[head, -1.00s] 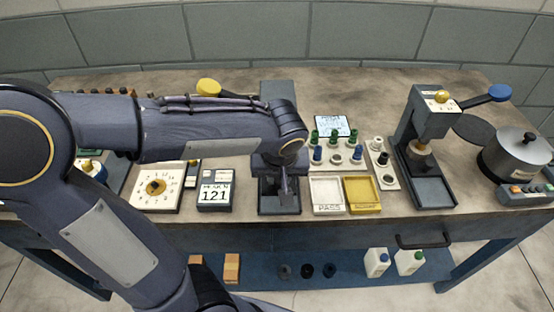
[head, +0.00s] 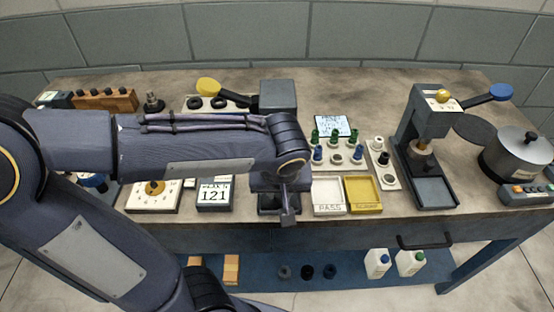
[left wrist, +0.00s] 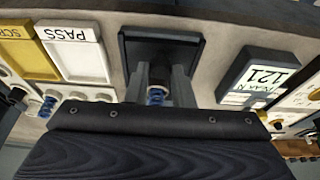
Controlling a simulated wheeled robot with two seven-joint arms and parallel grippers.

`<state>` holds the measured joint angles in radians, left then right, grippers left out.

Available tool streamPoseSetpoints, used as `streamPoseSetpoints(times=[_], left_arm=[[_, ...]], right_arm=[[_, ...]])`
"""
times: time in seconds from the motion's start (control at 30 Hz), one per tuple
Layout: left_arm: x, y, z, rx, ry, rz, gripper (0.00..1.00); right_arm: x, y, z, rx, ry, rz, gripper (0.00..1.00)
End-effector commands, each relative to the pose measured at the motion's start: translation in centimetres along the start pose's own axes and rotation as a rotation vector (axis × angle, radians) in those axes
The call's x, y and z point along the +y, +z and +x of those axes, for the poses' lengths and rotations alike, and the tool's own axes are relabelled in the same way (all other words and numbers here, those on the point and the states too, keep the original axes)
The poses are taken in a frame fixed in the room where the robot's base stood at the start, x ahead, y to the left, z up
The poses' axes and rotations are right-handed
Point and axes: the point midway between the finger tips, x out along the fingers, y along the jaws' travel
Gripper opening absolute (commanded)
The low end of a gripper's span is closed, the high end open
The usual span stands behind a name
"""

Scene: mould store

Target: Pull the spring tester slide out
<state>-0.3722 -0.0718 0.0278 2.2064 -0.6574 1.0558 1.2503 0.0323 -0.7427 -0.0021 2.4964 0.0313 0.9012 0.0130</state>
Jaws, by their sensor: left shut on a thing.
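The spring tester (head: 278,94) is a dark grey press with a yellow-knobbed lever (head: 208,86) at its left. My left forearm crosses in front of it and hides its middle. My left gripper (head: 289,216) points down at the front of its dark base (head: 266,203). In the left wrist view the two grey fingers of the left gripper (left wrist: 162,80) stand close together over the dark square base (left wrist: 188,48). A blue spring (left wrist: 155,96) shows between them. The gripper is shut on a part that I take to be the slide; the grip itself is mostly hidden. My right gripper is out of view.
A white PASS tray (head: 328,196) and a yellow tray (head: 363,194) lie just right of the tester. A display reading 121 (head: 213,196) and a dial box (head: 153,197) lie left. A second press (head: 430,124) and a pot (head: 516,155) stand further right.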

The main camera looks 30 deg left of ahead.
Motion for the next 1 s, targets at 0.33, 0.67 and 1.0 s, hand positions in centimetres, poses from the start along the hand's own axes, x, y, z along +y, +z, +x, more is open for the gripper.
streamPoseSetpoints(times=[0.33,0.67,1.0], left_arm=[[0.0,0.6,-0.1,0.0,0.001,0.0,0.05],[0.0,2.2,-0.6,-0.001,0.002,0.0,0.05],[0.0,2.8,-0.8,-0.001,0.0,0.0,0.46]], right_arm=[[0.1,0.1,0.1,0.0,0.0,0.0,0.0],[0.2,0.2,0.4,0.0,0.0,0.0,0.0],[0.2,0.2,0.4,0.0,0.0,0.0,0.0]])
